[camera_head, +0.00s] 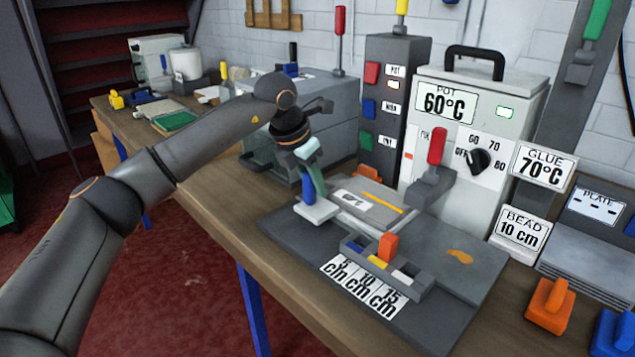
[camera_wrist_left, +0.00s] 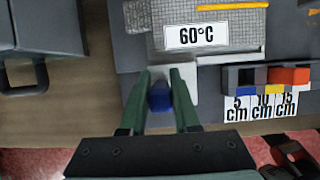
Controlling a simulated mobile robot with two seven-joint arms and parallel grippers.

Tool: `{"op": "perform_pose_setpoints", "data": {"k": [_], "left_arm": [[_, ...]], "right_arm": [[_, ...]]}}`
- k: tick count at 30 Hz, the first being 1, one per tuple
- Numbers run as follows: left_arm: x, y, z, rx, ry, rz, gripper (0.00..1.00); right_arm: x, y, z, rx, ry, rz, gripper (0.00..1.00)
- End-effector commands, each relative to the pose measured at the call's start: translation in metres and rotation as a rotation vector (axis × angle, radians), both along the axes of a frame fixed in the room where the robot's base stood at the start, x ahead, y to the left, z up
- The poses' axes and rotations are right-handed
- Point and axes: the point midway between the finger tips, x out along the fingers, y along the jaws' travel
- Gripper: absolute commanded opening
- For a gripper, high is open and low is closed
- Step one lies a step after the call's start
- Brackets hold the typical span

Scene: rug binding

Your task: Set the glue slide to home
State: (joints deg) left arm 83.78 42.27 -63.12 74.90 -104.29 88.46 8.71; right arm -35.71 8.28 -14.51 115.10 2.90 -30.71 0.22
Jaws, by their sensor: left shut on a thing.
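A slide track (camera_head: 405,275) with blue, yellow and white marks lies on the dark plate, and an orange tab (camera_head: 388,247) stands in it near the yellow mark. Its 5, 10 and 15 cm labels (camera_wrist_left: 262,106) show in the left wrist view, the orange tab (camera_wrist_left: 288,76) toward the right end. My left gripper (camera_head: 309,182) is shut on an upright blue handle (camera_wrist_left: 160,97) on a small white block (camera_head: 316,210), left of the track. I cannot tell which part is called the glue slide.
A grey block with a 60°C label (camera_wrist_left: 197,36) lies just beyond the white block. Behind stand a glue pot (camera_head: 470,110) reading 60°C, a red-handled lever (camera_head: 436,150) and a GLUE 70°C sign (camera_head: 544,167). A BEAD 10 cm sign (camera_head: 519,234) and an orange block (camera_head: 549,305) stand at right.

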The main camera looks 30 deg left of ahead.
Motion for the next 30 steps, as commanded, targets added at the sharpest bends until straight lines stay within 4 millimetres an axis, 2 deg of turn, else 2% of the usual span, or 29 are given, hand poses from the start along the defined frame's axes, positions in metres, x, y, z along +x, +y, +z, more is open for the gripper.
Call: {"op": "perform_pose_setpoints", "data": {"k": [1, 9, 18, 23, 30], "left_arm": [[0.003, 0.006, 0.004, 0.002, -0.013, 0.013, 0.32], [0.002, 0.004, 0.002, 0.002, -0.008, 0.01, 0.6], [0.0, 0.003, 0.006, 0.002, -0.006, 0.007, 0.6], [-0.008, 0.007, 0.028, 0.001, -0.009, 0.009, 0.6], [-0.027, 0.014, 0.077, 0.0, -0.011, 0.008, 0.6]], "right_arm": [[0.0, 0.001, 0.001, 0.002, -0.002, 0.0, 0.0], [0.001, 0.002, 0.003, 0.006, -0.004, -0.002, 0.0], [-0.002, 0.002, 0.002, 0.006, 0.001, -0.002, 0.0], [-0.003, 0.002, 0.003, 0.006, 0.004, -0.002, 0.0], [-0.003, 0.002, 0.006, 0.007, 0.004, -0.002, 0.0]]}}
